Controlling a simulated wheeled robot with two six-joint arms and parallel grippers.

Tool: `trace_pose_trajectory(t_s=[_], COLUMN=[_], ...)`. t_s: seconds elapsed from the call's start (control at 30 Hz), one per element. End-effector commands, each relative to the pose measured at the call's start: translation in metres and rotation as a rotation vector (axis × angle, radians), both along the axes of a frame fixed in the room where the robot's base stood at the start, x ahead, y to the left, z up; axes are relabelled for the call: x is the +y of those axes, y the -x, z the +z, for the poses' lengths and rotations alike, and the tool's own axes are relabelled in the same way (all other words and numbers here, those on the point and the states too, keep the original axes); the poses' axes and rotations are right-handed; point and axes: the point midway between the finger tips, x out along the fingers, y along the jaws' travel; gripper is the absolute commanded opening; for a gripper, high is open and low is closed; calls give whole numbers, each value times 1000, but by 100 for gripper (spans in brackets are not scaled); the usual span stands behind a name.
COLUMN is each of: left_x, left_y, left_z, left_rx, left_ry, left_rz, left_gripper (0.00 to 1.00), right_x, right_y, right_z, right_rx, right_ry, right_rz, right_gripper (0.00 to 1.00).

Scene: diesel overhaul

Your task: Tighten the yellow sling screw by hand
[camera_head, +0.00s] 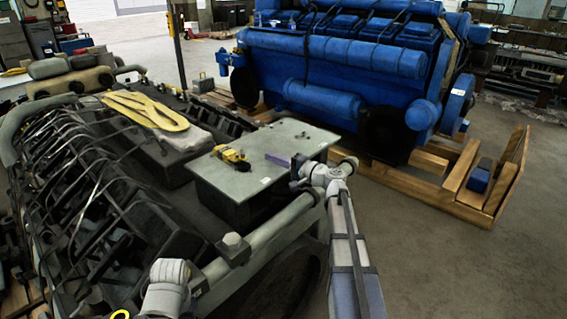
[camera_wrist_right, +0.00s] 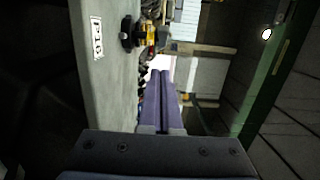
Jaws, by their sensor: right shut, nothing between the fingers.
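A small yellow piece with dark parts, which looks like the yellow sling screw (camera_head: 235,157), is on the grey-green plate (camera_head: 215,178) on top of the dark engine. In the right wrist view the yellow piece (camera_wrist_right: 148,35) shows beyond my fingertips, with a black round part against the plate (camera_wrist_right: 98,95). My right gripper (camera_head: 272,157) is shut and empty, its purple fingers over the plate's right side, to the right of the yellow piece and apart from it. The fingers (camera_wrist_right: 161,74) also show pressed together in the right wrist view. My left gripper is out of view.
A flat yellow sling (camera_head: 150,110) lies on the dark engine, left of the plate. Many bent pipes (camera_head: 75,165) cover the engine's left side. A blue engine (camera_head: 330,65) stands on a wooden pallet (camera_head: 435,185) behind. Open floor (camera_head: 465,265) lies at right.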

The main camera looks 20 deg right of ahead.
Motion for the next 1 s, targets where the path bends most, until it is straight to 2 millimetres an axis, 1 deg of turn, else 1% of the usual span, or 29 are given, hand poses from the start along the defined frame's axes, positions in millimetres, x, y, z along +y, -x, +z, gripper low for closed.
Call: trace_pose_trajectory(t_s=[0.03,0.13,0.2,0.3,0.4,0.57,1.0], left_x=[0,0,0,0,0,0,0], left_y=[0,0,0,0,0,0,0], left_z=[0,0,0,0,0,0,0], left_rx=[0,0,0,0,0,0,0], left_ry=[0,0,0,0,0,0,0], left_rz=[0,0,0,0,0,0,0], left_gripper=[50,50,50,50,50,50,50], right_x=[6,16,28,40,46,52,54], right_y=[-12,-25,-23,-26,-28,-29,-29], right_z=[0,0,0,0,0,0,0], right_rx=[0,0,0,0,0,0,0], right_ry=[0,0,0,0,0,0,0], right_rz=[4,3,3,3,1,1,-9], right_gripper=[0,0,0,0,0,0,0])
